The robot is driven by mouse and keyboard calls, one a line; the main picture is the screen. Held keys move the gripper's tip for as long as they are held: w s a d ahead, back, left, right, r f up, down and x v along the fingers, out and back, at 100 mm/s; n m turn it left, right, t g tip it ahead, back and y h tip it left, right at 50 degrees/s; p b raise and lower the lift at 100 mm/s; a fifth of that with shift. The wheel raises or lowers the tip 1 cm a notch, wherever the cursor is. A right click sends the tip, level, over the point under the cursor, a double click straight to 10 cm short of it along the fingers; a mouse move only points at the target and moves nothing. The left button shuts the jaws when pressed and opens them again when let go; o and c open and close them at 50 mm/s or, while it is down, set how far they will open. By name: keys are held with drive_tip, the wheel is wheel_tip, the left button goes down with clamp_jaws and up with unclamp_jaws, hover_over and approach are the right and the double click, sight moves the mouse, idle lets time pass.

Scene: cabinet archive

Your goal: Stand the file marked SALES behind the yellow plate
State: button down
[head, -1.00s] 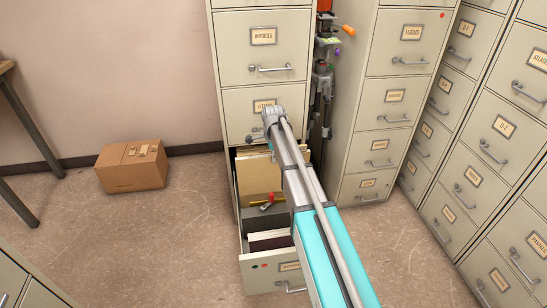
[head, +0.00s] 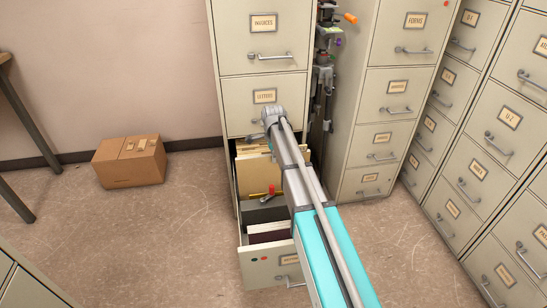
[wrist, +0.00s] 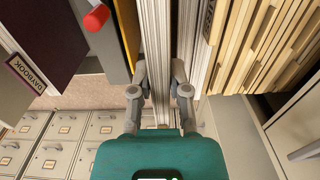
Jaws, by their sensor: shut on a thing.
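My gripper (wrist: 159,70) is low in the wrist view, with its two fingers on either side of a pale file (wrist: 155,35) that stands on edge. It is shut on this file; no marking on it can be read. A yellow strip (wrist: 128,32), apparently the yellow plate's edge, is just left of the file. A grey plate with a red knob (wrist: 96,17) is further left. In the head view my arm reaches over the open drawer (head: 262,262), and my gripper is hidden there. The SALES marking cannot be made out.
A dark file marked DAYBOOK (wrist: 28,72) is on the left in the wrist view. Tan folders (wrist: 262,45) crowd the right. In the head view filing cabinets (head: 395,100) stand to the right, and a cardboard box (head: 128,162) lies on open floor at left.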

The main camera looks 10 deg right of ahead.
sight(273, 175)
drive_tip(key=shift+f+b, duration=4.8)
drive_tip(key=shift+f, duration=0.2)
drive_tip(key=c, duration=0.5)
unclamp_jaws()
drive_tip(key=shift+r, duration=0.1)
drive_tip(key=shift+c, duration=0.2)
drive_tip(key=shift+r, duration=0.1)
wheel_tip(273, 175, up, 7)
drive_tip(key=p, duration=0.7)
drive_tip(key=shift+f, duration=0.2)
wheel_tip(273, 175, down, 7)
drive_tip(key=b, duration=0.7)
wheel_tip(273, 175, up, 21)
drive_tip(key=p, duration=2.1)
